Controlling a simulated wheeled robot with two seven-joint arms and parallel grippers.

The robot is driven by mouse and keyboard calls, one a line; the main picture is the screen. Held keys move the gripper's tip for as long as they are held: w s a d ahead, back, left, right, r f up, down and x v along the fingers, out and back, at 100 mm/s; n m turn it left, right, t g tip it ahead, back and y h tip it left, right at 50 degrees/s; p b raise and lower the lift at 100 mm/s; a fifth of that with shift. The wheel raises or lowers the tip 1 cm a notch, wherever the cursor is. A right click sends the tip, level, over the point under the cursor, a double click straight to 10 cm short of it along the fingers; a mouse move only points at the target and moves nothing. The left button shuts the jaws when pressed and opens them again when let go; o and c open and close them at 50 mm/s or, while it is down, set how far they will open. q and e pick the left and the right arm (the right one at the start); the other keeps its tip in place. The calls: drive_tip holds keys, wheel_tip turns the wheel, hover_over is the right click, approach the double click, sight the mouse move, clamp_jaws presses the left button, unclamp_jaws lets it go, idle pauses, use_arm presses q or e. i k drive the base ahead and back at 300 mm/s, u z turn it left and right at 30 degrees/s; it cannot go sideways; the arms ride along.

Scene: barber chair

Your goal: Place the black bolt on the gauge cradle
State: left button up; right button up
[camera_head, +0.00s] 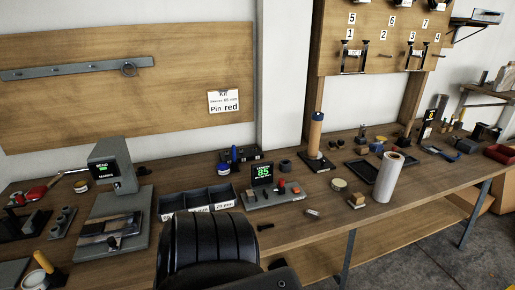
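A small black piece that looks like the black bolt (265,227) lies on the bench near its front edge, just right of the chair back. The gauge has a display reading 85 (263,174) in green. Its grey cradle base (278,199) is behind the black piece, with small red and dark parts on it. The black piece is apart from the cradle. Neither of my grippers shows in the head view.
A black ribbed chair back (210,245) stands before the bench. A black divided bin (197,199) is left of the gauge. Bare bench (300,232) lies near the front.

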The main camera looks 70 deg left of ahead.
sight(262, 195)
drive_tip(key=u, duration=1.7)
